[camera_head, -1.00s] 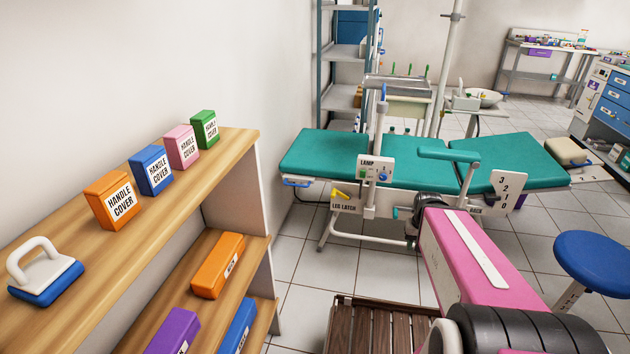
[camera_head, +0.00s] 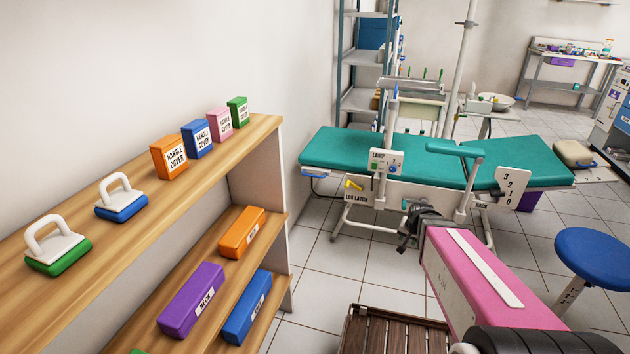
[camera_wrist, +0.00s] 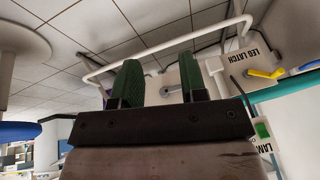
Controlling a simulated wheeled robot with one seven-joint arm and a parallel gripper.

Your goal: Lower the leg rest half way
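The teal dental chair (camera_head: 420,146) stands across the middle of the head view, its leg rest (camera_head: 345,147) at the left looking about level with the seat. A blue handle (camera_head: 314,172) shows under the leg rest's left end. The yellow leg latch lever (camera_head: 353,185) sits on a plate labelled LEG LATCH below the seat. It also shows at the right of the wrist view (camera_wrist: 268,73). My gripper (camera_head: 411,232) is low in front of the chair, right of the latch. In the wrist view its green-padded fingers (camera_wrist: 160,75) are apart with nothing held.
A wooden shelf (camera_head: 262,130) with boxes and white-handled blocks runs along the left. A slatted brown wooden piece (camera_head: 390,335) lies low in front. A blue stool (camera_head: 592,254) stands at right. Tiled floor is open between shelf and chair.

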